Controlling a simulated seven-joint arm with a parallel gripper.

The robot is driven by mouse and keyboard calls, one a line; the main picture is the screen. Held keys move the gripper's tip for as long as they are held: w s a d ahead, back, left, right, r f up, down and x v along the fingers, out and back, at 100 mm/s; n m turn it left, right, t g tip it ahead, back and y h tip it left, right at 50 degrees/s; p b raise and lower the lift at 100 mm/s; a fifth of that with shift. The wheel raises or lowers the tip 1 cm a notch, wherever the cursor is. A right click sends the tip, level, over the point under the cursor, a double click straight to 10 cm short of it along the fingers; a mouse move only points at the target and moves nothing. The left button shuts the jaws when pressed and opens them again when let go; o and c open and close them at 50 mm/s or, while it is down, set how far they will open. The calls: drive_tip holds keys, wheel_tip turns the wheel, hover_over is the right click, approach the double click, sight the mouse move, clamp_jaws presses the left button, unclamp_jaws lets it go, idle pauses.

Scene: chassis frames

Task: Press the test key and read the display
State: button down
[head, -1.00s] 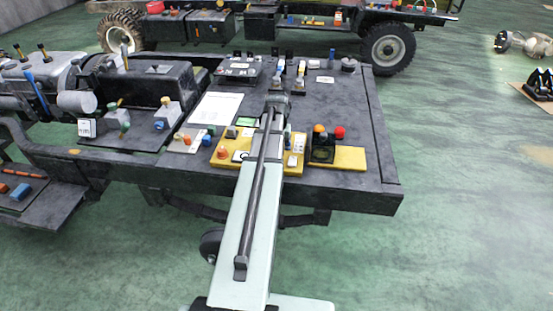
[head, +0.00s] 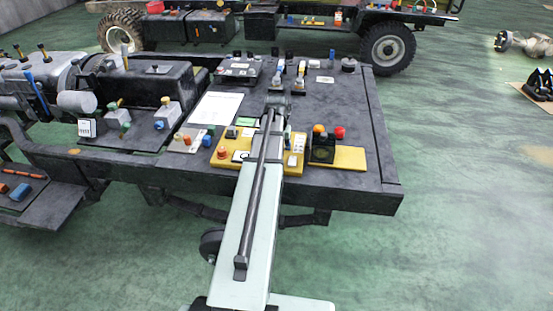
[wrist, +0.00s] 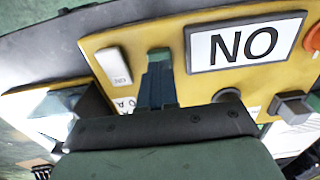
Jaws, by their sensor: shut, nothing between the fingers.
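A yellow panel (head: 236,166) lies on the dark truck bed in the head view and fills much of the wrist view (wrist: 140,35). In the wrist view, a white display (wrist: 246,43) in a black frame reads "NO". My gripper (wrist: 156,80) is shut and empty, its fingers pointing at a small green key (wrist: 159,54) left of the display. The fingers hide part of this key, and I cannot tell whether they touch or press it. A white key (wrist: 114,66) with unreadable lettering is left of it. In the head view my arm covers part of the panel.
A grey square knob (wrist: 293,105) and an orange button (wrist: 313,38) are right of the fingers. A second yellow plate with a black box (head: 322,149) stands right of the panel. A white sheet (head: 214,108) lies behind left.

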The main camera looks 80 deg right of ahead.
drive_tip(key=shift+f, duration=0.85)
drive_tip(key=shift+r, duration=1.1)
drive_tip(key=shift+r, duration=0.1)
drive_tip(key=shift+r, duration=2.4)
